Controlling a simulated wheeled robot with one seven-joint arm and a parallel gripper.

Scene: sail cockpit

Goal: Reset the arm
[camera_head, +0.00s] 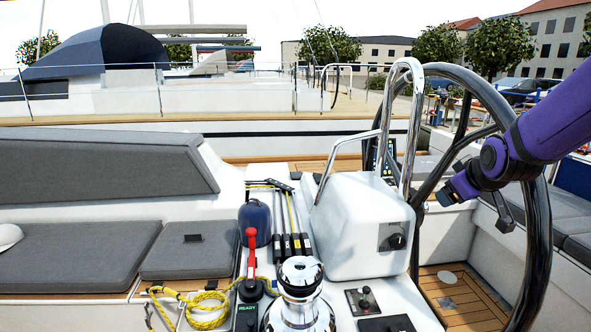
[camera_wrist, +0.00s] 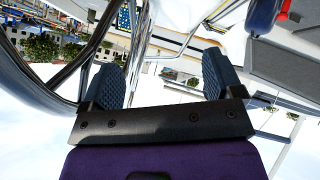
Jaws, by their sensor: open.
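My purple arm reaches in from the right in the head view, in front of the black steering wheel's rim. Its end, my gripper (camera_head: 458,187), hangs by the wheel, to the right of the steel grab rail. In the wrist view my gripper (camera_wrist: 163,78) shows two dark ribbed fingers spread well apart, with nothing between them. It is open and empty. In the head view the fingers are small and partly hard to make out. I cannot tell whether the arm touches the wheel.
The steering wheel (camera_head: 541,245) and the steel grab rail (camera_head: 417,110) on the white console (camera_head: 358,228) stand close to my arm. A chrome winch (camera_head: 300,285), red-handled lever (camera_head: 251,245) and yellow rope (camera_head: 205,310) are lower left. Grey cushions (camera_head: 75,257) line the left.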

